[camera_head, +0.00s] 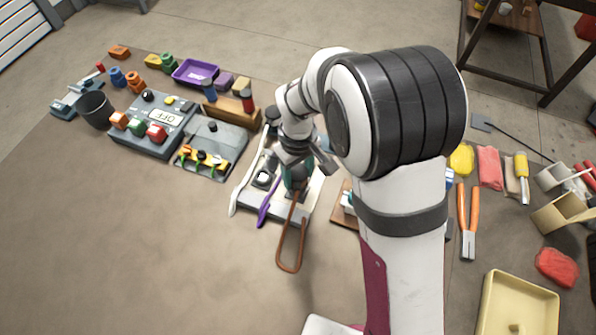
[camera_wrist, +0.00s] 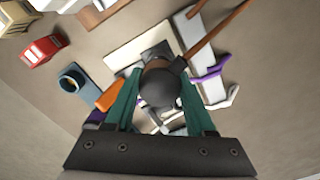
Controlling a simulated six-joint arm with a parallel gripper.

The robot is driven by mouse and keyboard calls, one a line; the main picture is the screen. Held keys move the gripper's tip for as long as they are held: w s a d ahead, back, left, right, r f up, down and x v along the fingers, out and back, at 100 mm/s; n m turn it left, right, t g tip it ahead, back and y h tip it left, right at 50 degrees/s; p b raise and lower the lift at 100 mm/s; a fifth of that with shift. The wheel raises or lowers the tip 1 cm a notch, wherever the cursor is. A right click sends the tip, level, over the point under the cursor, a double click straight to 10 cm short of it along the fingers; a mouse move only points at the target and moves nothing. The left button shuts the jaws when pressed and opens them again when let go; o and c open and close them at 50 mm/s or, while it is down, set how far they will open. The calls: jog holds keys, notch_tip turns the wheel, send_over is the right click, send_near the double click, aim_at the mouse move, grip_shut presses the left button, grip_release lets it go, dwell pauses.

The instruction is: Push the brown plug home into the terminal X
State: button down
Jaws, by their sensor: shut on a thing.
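My gripper (camera_head: 298,176) is over the white terminal board (camera_head: 246,206), pointing down. In the wrist view its green fingers (camera_wrist: 158,80) are closed on the brown plug (camera_wrist: 153,68), which has a dark rounded back. The plug's brown cable (camera_head: 291,256) hangs in a loop past the board's front edge. A dark square block (camera_wrist: 163,47) on the board shows just beyond the plug in the wrist view. I cannot read a label X, and the gripper hides the plug's tip, so I cannot tell how deep it sits.
A white lead (camera_head: 241,195) and a purple lead (camera_head: 266,207) lie left of the plug. A grey panel marked OFF (camera_head: 152,137) and a clip panel (camera_head: 213,150) stand to the left. Orange-handled pliers (camera_head: 468,216) lie right. The front left of the table is clear.

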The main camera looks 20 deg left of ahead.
jog(key=shift+f, duration=1.7)
dwell(0.3)
jog(key=shift+c, duration=0.8)
grip_release()
jog(key=shift+r, duration=0.1)
notch_tip(320, 180, up, 16)
